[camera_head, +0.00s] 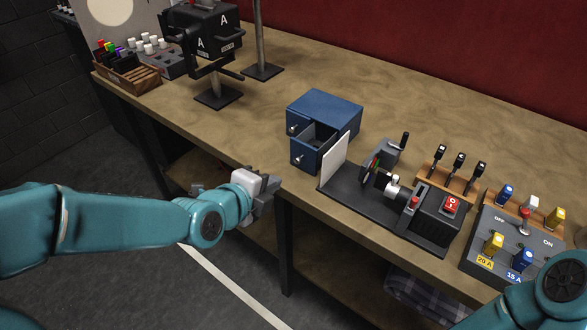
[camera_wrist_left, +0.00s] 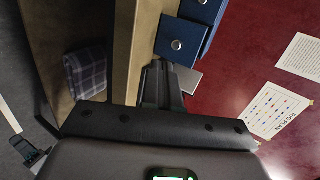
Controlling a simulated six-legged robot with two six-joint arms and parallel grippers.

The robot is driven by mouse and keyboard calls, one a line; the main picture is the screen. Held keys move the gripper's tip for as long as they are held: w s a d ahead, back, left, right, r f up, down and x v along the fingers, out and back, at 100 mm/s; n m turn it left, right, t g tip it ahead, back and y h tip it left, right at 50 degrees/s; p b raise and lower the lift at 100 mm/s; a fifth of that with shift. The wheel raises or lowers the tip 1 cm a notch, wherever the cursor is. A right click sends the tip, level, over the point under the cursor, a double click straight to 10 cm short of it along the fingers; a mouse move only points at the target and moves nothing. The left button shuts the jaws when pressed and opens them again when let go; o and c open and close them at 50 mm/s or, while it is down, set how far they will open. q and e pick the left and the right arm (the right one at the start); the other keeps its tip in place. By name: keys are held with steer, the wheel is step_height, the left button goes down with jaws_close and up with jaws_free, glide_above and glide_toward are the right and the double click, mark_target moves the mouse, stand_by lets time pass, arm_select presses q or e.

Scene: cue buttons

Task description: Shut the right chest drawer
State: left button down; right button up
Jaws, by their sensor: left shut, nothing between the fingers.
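The blue chest (camera_head: 325,108) stands on the workbench with two drawers side by side, each with a round metal knob. Its right drawer (camera_head: 305,158) is pulled out, and its dark inside shows from above. The left drawer (camera_head: 294,127) looks closed. My left gripper (camera_head: 274,184) is shut and empty, at the bench's front edge, in front of and below the right drawer, apart from it. In the left wrist view the shut fingers (camera_wrist_left: 163,84) point toward a blue drawer front (camera_wrist_left: 181,38) with a knob. My right gripper is out of view.
A white upright panel (camera_head: 335,162) stands close to the right of the open drawer, on a black base with a device (camera_head: 435,215). Further right is a switch panel (camera_head: 505,250). Black stands (camera_head: 218,96) are at the left. Bare bench top lies left of the chest.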

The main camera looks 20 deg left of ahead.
arm_select(q)
steer(key=x, duration=0.2)
steer(key=r+x, duration=0.1)
steer(key=x, duration=0.3)
steer(key=shift+w+d+r+p, duration=0.1)
steer(key=shift+w+p, duration=0.25)
steer(key=shift+w, duration=0.05)
steer(key=shift+w+d, duration=0.1)
steer(key=shift+w, duration=0.55)
steer(key=shift+d, duration=0.1)
steer(key=shift+w, duration=0.1)
